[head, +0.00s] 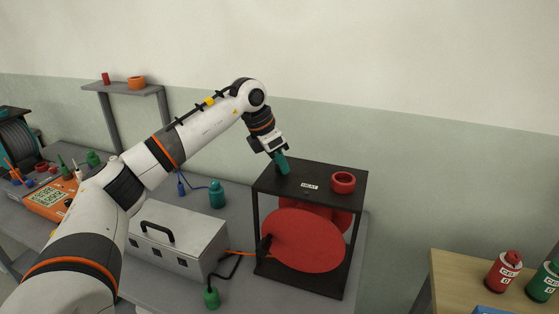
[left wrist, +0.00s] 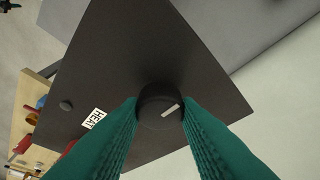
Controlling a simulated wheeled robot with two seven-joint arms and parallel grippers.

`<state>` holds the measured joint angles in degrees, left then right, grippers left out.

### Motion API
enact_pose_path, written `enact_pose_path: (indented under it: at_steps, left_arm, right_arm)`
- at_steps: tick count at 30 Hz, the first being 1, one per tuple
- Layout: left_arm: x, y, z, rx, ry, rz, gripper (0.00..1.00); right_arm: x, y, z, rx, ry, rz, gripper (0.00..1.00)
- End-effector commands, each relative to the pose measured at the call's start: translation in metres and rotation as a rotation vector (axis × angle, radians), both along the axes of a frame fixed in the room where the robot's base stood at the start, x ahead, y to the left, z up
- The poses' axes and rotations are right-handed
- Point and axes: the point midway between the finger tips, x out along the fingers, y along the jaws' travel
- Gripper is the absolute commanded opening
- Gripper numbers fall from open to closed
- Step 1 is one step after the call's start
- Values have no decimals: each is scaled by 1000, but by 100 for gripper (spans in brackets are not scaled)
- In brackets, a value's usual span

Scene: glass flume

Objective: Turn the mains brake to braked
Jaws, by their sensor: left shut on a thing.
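A black frame (head: 268,180) holds large red discs (head: 305,240) and has a flat dark top plate. A round black knob (left wrist: 158,93) with a pale pointer mark stands on this plate, which also shows in the left wrist view (left wrist: 150,45). The mark slants toward the upper right there. My left gripper (head: 282,164), with teal fingers, points down at the plate and is shut on the knob. In the head view the fingers hide the knob. A small white label (left wrist: 94,118), seemingly reading HEAT, lies beside it. I see no braked marking.
A red ring (head: 343,182) sits on the plate's right part. A wooden table (head: 450,285) with red (head: 503,272) and green canisters (head: 543,282) is at the right.

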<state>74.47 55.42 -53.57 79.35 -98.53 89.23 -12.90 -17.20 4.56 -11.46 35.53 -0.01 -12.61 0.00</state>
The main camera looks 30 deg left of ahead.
Motion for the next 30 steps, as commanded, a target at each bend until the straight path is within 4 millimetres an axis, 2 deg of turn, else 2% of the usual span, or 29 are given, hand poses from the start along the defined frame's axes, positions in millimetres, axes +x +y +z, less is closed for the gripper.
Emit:
enact_pose_path:
  at_steps: [2, 3, 6, 7, 15, 19, 22, 30]
  left_arm:
    - [0, 0, 2, 0, -5, 0, 7]
    - [0, 0, 2, 0, -5, 0, 33]
    - [0, 0, 1, 0, -4, 0, 49]
    - [0, 0, 1, 0, -4, 1, 52]
    - [0, 0, 1, 0, -1, 0, 52]
    - [-3, 2, 9, -1, -4, 2, 52]
    - [-8, 6, 24, -1, -6, 2, 52]
    - [-27, 17, 79, -1, -7, 1, 52]
  right_arm:
    - [0, 0, 0, 0, 0, 0, 36]
    - [0, 0, 0, 0, 0, 0, 36]
    - [0, 0, 0, 0, 0, 0, 36]
    - [0, 0, 0, 0, 0, 0, 36]
    - [0, 0, 0, 0, 0, 0, 36]
    - [0, 0, -4, 0, 0, 0, 36]
    - [0, 0, -9, 0, 0, 0, 36]
    - [0, 0, -20, 0, 0, 0, 36]
